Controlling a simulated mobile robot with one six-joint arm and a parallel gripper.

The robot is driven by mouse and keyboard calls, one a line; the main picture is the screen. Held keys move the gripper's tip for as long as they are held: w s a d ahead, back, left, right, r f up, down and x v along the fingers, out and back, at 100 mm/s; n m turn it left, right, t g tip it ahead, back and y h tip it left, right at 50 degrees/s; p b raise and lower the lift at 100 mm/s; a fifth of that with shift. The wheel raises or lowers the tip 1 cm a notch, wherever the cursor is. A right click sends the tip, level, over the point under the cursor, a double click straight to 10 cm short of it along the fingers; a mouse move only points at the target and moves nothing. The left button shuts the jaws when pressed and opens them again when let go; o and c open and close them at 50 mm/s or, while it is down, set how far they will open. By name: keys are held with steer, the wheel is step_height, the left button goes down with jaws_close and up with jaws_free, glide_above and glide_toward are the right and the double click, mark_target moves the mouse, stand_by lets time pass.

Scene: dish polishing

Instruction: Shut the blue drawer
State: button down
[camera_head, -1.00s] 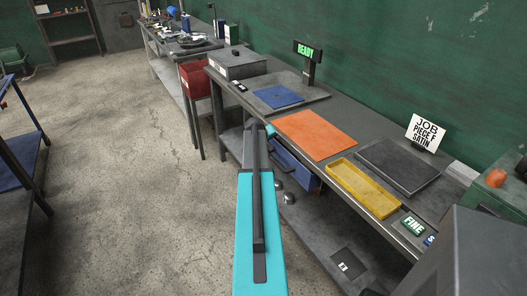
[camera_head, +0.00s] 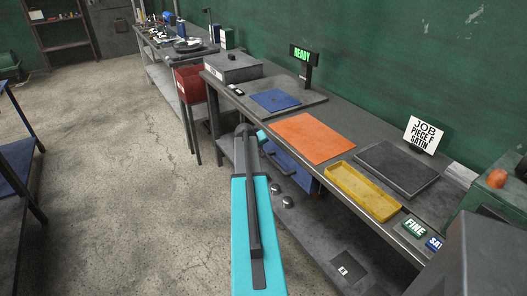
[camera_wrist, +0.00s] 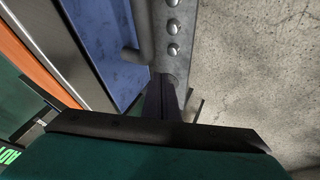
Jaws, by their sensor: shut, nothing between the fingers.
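The blue drawer (camera_head: 298,174) is under the workbench top, below the orange mat, partly hidden behind my arm. I cannot tell how far it stands out. In the wrist view its blue face (camera_wrist: 112,38) fills the upper middle, with a grey bar-like handle (camera_wrist: 143,42) on its right side. My gripper (camera_wrist: 170,76) is shut and empty, with its fingertips close to the lower right of the blue face. I cannot tell whether they touch it. In the head view my arm hides most of the fingers.
The bench top holds an orange mat (camera_head: 313,138), a yellow tray (camera_head: 362,190), a dark plate (camera_head: 398,168) and a blue cloth (camera_head: 275,98). A red bin (camera_head: 190,85) hangs at the left. Floor on the left is clear.

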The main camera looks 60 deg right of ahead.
steer(key=b+v, duration=0.2)
steer(key=v, duration=0.8)
steer(key=w+a+f+n+y, duration=0.1)
steer(key=w+a+f+y, duration=0.1)
steer(key=a+f, duration=0.95)
steer(key=w+a+f+n+g+y, duration=0.1)
steer(key=w+a+f+n, duration=0.1)
steer(key=a+f, duration=0.9)
steer(key=w+a+f+n+y, duration=0.15)
steer(key=a+f, duration=0.45)
steer(key=a, duration=1)
steer(key=s+a+f+g+y, duration=0.1)
steer(key=s+a+f, duration=0.3)
steer(key=a, duration=0.4)
steer(key=s+a+f+g+y, duration=0.1)
steer(key=s+a+f+g, duration=0.1)
steer(key=s+a+f, duration=0.45)
steer(key=s+a+f+n+g, duration=0.2)
steer(key=s+a+f+g, duration=0.1)
steer(key=s+a, duration=1)
steer(key=shift+s+a+n+y, duration=0.35)
steer(key=shift+a, duration=0.25)
